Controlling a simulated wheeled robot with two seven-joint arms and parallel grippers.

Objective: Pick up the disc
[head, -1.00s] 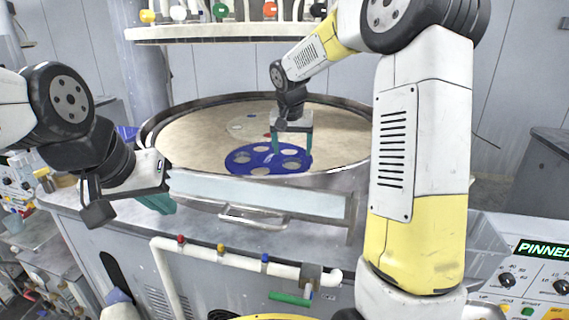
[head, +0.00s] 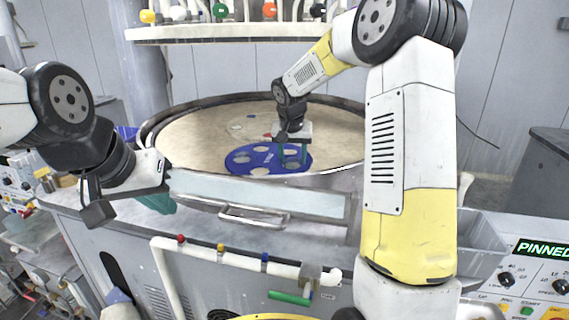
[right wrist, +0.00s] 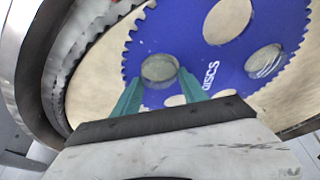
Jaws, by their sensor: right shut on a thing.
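A blue toothed carrier (head: 240,158) with several round holes lies on the round tan platen. It also shows in the right wrist view (right wrist: 200,65), with white lettering. My right gripper (head: 292,162) points down at the carrier's right side. In the right wrist view its teal fingers are closed on a small grey round disc (right wrist: 159,69). I cannot tell whether the disc is clear of its hole. Another grey disc (right wrist: 263,61) shows in a hole to the right. My left gripper (head: 162,203) is low at the left, its fingers partly hidden behind its own body.
A dark raised rim (head: 150,125) surrounds the platen (head: 190,124). A metal handle (head: 254,216) and white pipe (head: 215,256) are at the front. A pale round carrier (head: 250,128) lies farther back. A lit control panel (head: 540,275) is at the right.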

